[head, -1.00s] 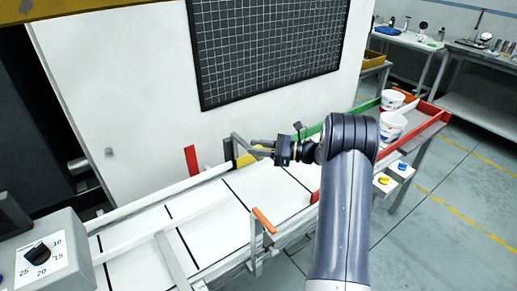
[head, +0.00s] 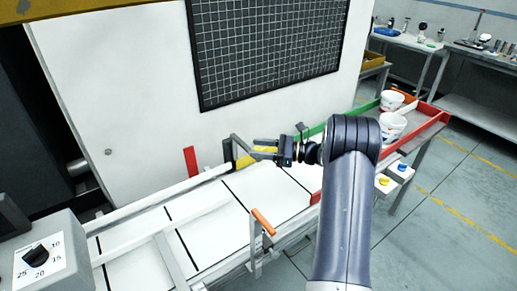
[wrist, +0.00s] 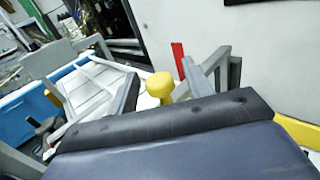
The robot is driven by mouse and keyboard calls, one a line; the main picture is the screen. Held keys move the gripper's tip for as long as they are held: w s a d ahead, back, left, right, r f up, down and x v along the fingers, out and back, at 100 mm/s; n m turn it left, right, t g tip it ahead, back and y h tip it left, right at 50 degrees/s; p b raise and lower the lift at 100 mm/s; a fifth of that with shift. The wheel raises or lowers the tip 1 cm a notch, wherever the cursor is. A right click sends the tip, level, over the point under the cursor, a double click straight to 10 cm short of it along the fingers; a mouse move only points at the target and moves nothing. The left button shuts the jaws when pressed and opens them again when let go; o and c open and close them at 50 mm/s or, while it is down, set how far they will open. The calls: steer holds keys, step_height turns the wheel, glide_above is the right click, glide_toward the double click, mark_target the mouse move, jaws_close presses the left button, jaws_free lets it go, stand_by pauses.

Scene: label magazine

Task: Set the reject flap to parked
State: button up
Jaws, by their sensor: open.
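My gripper (head: 253,149) is open over the far side of the white conveyor, its fingers pointing left. A yellow part (head: 243,161), likely the reject flap or its handle, lies by the fingertips at the far conveyor edge, partly hidden by them. In the wrist view a round yellow knob (wrist: 160,86) stands between my two grey fingers, with white space visible around it. I cannot tell whether either finger touches it. A red upright strip (head: 191,160) stands left of the yellow part by the white wall; it also shows in the wrist view (wrist: 178,60). The flap's setting is unclear.
A grey post (head: 231,150) stands close left of my fingers. An orange-handled bar (head: 263,221) rises at the near conveyor edge. A dial box (head: 38,252) is at lower left. White tubs (head: 391,126) stand in a red-and-green-edged tray at right.

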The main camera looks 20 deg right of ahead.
steer(key=b+v, duration=0.1)
steer(key=v, duration=0.9)
steer(key=shift+b, duration=0.4)
steer(key=shift+s, duration=0.1)
steer(key=p+x, duration=0.2)
steer(key=x, duration=0.9)
steer(key=shift+s+a+t, duration=0.1)
steer(key=shift+a+t, duration=0.15)
steer(key=shift+t, duration=0.05)
steer(key=shift+m, duration=0.3)
steer(key=shift+d, duration=0.2)
